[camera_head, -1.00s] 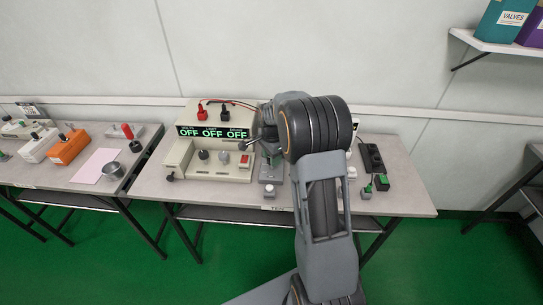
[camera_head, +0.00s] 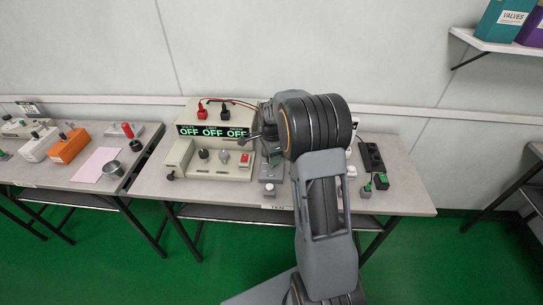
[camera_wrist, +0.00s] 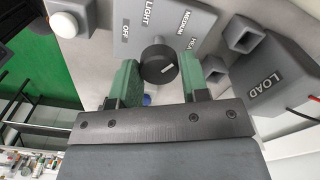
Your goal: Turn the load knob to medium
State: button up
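In the head view my arm hides the knob and most of the gripper; the grey load unit (camera_head: 268,173) shows below the wrist.
A grey block labelled LOAD (camera_wrist: 270,78) stands right of the knob, with small square sockets nearby. A white button (camera_wrist: 66,24) is at upper left. The beige supply (camera_head: 212,160) with OFF displays stands left of my wrist. A black power strip (camera_head: 372,158) lies to the right.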

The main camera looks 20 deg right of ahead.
jog(key=o, duration=0.4)
notch_tip(320, 180, up, 14)
jog(key=shift+f+p, duration=0.1)
jog(key=shift+p, duration=0.4)
dwell(0.6)
